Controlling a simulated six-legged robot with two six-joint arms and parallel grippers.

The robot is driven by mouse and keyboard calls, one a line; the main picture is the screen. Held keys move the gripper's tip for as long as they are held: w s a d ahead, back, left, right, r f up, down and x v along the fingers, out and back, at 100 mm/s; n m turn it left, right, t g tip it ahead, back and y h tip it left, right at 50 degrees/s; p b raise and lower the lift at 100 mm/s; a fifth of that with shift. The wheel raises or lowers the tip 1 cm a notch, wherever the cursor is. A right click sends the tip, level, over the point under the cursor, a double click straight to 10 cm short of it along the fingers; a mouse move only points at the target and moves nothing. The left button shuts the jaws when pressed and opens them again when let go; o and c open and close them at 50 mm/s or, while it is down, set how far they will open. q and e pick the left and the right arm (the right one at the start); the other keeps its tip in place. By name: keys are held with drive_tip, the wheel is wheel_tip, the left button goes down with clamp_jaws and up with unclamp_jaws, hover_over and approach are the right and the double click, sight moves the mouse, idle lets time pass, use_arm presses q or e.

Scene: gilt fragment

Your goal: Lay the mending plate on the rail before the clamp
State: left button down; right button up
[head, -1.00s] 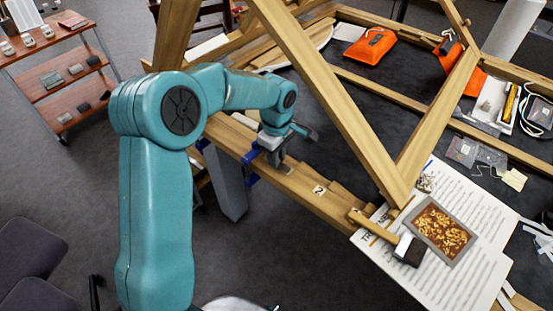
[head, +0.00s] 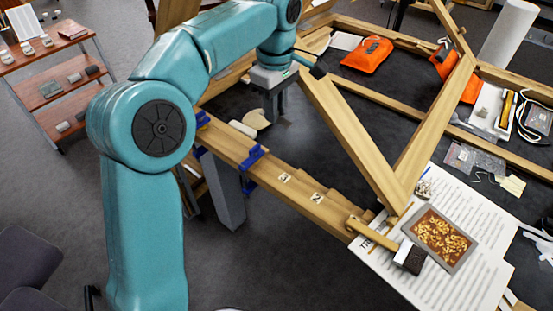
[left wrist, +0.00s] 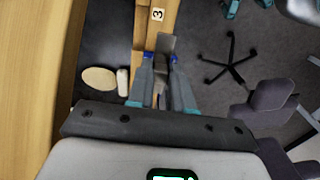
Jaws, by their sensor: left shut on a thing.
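My left gripper (head: 272,107) is raised behind the far part of the rail (head: 320,205), apart from it. In the left wrist view its two fingers (left wrist: 163,85) are shut on a thin grey piece, whose flat end (left wrist: 166,43) reaches past the fingertips. It appears to be the mending plate; the head view barely shows it. The wooden rail carries labels 3 (head: 285,177) and 2 (head: 317,197). A blue clamp (head: 252,157) sits on the rail beyond label 3, and another blue clamp (head: 202,119) is farther back. My right gripper is not in view.
Wooden frame beams (head: 350,130) rise at the right of my left gripper. Orange bags (head: 367,54) lie behind. The rail top around the labels is clear.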

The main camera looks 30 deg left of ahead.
use_arm(q)
drive_tip(key=b, duration=0.1)
hover_over(277, 176)
wheel_tip(277, 176, down, 14)
drive_tip(key=shift+f, duration=0.25)
wheel_tip(277, 176, down, 6)
drive_tip(key=shift+r, duration=0.25)
drive_tip(key=c, duration=1.5)
unclamp_jaws()
drive_tip(key=shift+s, duration=0.1)
drive_tip(key=o, duration=0.5)
wheel_tip(277, 176, up, 12)
drive_tip(key=shift+r, duration=0.1)
